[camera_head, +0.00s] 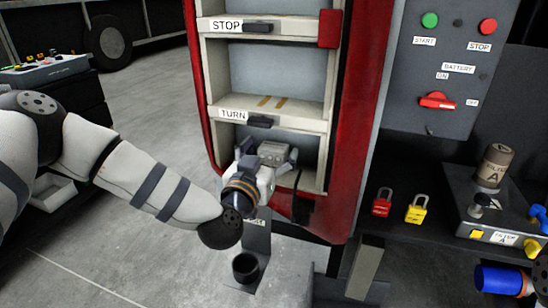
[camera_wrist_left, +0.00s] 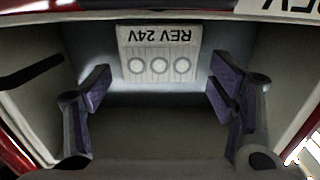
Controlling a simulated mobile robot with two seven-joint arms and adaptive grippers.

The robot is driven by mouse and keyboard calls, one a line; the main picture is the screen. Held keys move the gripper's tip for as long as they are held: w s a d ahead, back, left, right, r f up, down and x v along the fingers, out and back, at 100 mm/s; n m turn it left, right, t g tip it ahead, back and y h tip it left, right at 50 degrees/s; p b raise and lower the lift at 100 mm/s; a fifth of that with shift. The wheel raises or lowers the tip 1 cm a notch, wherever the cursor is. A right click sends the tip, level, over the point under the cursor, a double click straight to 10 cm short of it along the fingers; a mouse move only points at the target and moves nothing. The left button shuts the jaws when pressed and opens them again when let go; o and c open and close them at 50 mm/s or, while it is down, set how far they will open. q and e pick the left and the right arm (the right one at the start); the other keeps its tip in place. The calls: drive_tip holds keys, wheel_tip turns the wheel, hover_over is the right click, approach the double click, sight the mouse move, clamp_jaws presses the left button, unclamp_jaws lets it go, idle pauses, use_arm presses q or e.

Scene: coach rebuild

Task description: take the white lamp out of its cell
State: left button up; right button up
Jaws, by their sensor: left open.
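The white lamp (camera_wrist_left: 157,52) is a pale block with three round discs and an upside-down "REV 24V" marking. It is inside a cell, toward its back, in the left wrist view. My left gripper (camera_wrist_left: 160,95) is open, with one dark finger on either side of the space in front of the lamp. The fingers appear apart from it. In the head view my left gripper (camera_head: 268,157) reaches into the lowest visible cell of the red-framed rack, below the "TURN" label (camera_head: 233,115). I cannot clearly make out the lamp there.
The cell walls (camera_wrist_left: 35,75) stand close on both sides of the fingers. Empty cells (camera_head: 265,75) lie above. A switch panel (camera_head: 440,60), a red padlock (camera_head: 381,207) and a yellow padlock (camera_head: 416,212) are at right. A black cup (camera_head: 245,268) stands below the gripper.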

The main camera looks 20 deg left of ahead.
use_arm(q)
drive_tip(key=shift+r, duration=0.1)
drive_tip(key=c, duration=1.3)
